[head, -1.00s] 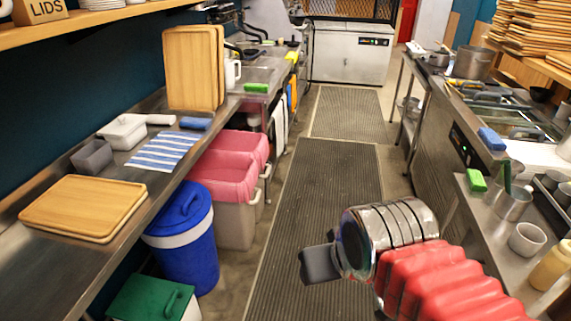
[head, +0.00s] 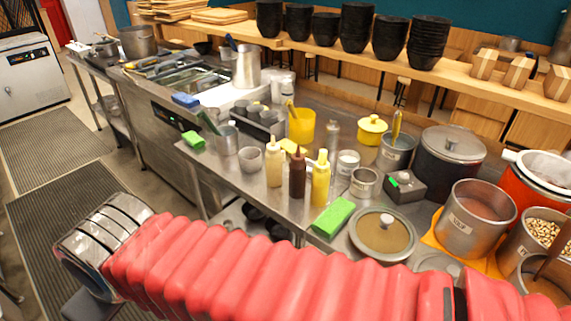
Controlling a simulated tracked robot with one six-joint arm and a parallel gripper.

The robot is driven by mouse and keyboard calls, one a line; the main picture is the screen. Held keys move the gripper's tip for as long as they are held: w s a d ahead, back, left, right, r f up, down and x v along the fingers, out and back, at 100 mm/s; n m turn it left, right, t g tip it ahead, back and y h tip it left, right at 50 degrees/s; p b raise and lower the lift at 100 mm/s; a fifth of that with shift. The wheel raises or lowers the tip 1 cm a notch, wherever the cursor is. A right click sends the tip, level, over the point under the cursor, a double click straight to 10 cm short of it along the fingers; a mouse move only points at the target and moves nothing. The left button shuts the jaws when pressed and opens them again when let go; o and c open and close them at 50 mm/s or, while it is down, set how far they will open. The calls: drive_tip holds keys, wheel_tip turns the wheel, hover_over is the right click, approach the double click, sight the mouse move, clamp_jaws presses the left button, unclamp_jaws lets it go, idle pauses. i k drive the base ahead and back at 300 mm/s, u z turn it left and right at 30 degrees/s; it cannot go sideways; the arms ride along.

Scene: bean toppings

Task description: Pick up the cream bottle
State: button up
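The cream bottle (head: 274,164), a pale squeeze bottle with a nozzle, stands upright on the steel counter (head: 225,172). A brown bottle (head: 297,175) and a yellow bottle (head: 320,181) stand just to its right. My gripper (head: 85,305) is low at the left edge of the head view, over the floor, well apart from the bottle. Only a dark grey part of it shows, partly cut off by the frame bottom, so its opening is hidden. My red-sleeved arm crosses the front of the view, below the bottles.
A yellow container (head: 301,125) is behind. Some counter in front of the bottle is bare.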

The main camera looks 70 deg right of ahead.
sight(274, 156)
drive_tip(key=z, duration=2.1)
